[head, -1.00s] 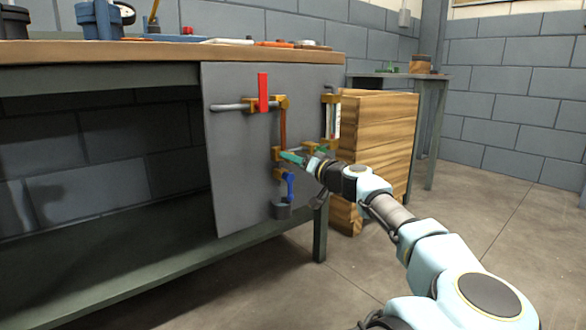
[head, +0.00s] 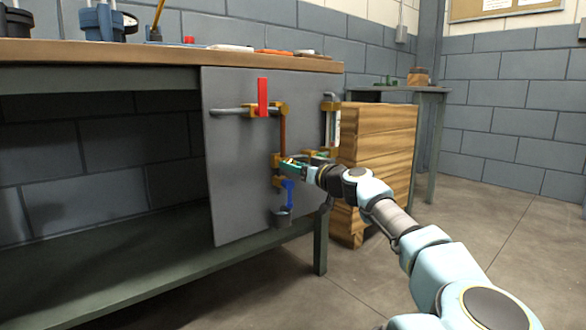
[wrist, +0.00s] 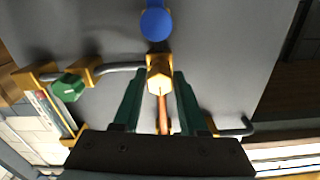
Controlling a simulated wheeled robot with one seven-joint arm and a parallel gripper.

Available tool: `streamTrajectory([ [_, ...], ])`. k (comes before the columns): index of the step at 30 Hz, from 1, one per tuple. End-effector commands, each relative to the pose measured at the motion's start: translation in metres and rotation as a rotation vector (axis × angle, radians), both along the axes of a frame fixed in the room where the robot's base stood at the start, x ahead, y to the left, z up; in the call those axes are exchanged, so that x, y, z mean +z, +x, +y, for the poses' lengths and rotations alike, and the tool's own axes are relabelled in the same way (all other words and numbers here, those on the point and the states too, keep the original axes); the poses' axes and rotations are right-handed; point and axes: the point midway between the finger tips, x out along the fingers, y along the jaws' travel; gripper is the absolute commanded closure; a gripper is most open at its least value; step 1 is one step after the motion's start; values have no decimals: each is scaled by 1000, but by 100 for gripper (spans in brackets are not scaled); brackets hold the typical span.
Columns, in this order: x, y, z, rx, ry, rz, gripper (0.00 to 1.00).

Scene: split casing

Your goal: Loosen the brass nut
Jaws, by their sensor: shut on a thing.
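The brass nut (wrist: 159,72) is on a vertical copper pipe (head: 283,128) on the grey panel (head: 238,170). In the wrist view it sits between the tips of my gripper's green fingers (wrist: 159,84), and my gripper is shut on it. In the head view my gripper (head: 287,164) reaches the pipework from the right, and its fingers mostly hide the nut. A blue valve handle (head: 289,193) hangs just below it, and shows as a round blue part in the wrist view (wrist: 156,24).
A red lever (head: 262,97) stands upright on a grey pipe higher on the panel. A grey cup (head: 281,217) is under the blue handle. A green knob (wrist: 68,88) is on a side branch. A wooden crate stack (head: 380,165) stands close right of the panel.

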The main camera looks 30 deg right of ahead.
Motion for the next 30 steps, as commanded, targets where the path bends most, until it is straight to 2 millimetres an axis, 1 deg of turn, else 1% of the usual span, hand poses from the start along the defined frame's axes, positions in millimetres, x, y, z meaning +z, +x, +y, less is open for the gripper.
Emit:
streamTrajectory([
  [7, -1, -1, -1, -2, -1, 2, 100],
  [8, -2, -1, -1, -2, -1, 2, 55],
  [15, -1, 0, 0, -1, 0, 1, 28],
  [22, 0, 0, 0, 0, 0, 1, 28],
  [24, 0, -3, -1, -1, 0, 1, 28],
  [26, 1, -8, -2, -1, 1, 1, 28],
  [30, 3, -30, -7, -3, 1, 1, 28],
])
